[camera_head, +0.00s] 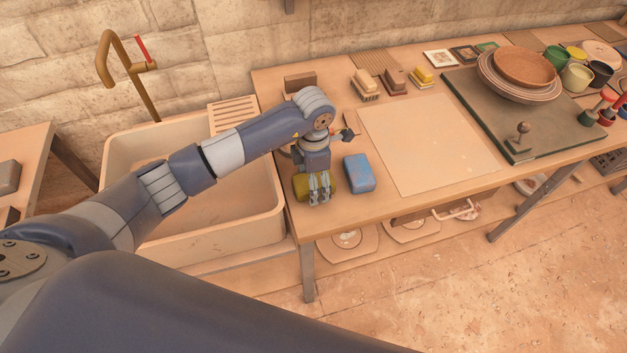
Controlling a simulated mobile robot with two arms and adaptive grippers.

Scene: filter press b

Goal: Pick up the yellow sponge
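The yellow sponge (301,188) lies on the wooden table at its left end, beside the sink. My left gripper (320,198) points down right at the sponge, and its fingers cover the sponge's middle. The fingertips look close together, but I cannot tell whether they grip the sponge or stand in front of it. A blue sponge (359,174) lies just to the right, apart from the gripper. My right gripper is not in view.
The sink (214,244) with a brass tap (127,68) is left of the table. Several brushes (366,84) stand at the back.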

